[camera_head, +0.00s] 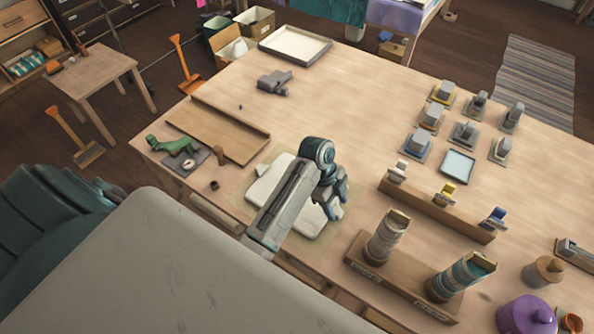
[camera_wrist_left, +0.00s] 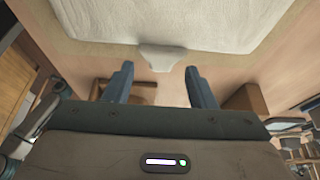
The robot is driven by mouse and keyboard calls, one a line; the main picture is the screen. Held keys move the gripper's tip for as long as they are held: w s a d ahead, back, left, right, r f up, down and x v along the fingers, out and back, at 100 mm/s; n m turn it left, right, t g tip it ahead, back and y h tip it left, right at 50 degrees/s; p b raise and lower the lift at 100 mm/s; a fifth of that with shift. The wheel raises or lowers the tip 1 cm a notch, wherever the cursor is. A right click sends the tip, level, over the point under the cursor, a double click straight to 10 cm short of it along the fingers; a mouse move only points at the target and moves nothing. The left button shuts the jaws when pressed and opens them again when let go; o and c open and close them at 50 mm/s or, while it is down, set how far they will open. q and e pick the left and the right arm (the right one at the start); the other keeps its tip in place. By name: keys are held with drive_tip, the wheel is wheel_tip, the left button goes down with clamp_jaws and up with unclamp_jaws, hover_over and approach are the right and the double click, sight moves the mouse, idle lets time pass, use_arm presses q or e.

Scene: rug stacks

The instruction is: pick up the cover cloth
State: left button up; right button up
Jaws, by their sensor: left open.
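The cover cloth (camera_head: 268,183) is a pale, off-white folded piece lying flat on a beige mat (camera_head: 247,196) near the table's front edge. My left arm passes over it and hides its middle. In the left wrist view the cloth (camera_wrist_left: 165,20) fills the top, with a small pale tab (camera_wrist_left: 162,58) sticking out from its edge. My left gripper (camera_head: 334,207) is over the cloth's right side, open and empty. In the wrist view its blue fingers (camera_wrist_left: 158,74) stand apart, with the tab just beyond their tips and roughly centred between them. I cannot tell the height gap. My right gripper is not in view.
A wooden tray board (camera_head: 215,128) and a green tool (camera_head: 172,146) lie to the left. A long wooden rack (camera_head: 435,209) and a stand with two stacked columns (camera_head: 400,280) stand to the right. The table beyond the cloth is mostly clear.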

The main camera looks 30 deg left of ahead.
sight(339, 212)
use_arm(q)
drive_tip(key=shift+x, duration=1.65)
drive_tip(key=shift+w, duration=0.1)
drive_tip(key=shift+c, duration=0.4)
clamp_jaws()
drive_tip(key=shift+r, duration=0.15)
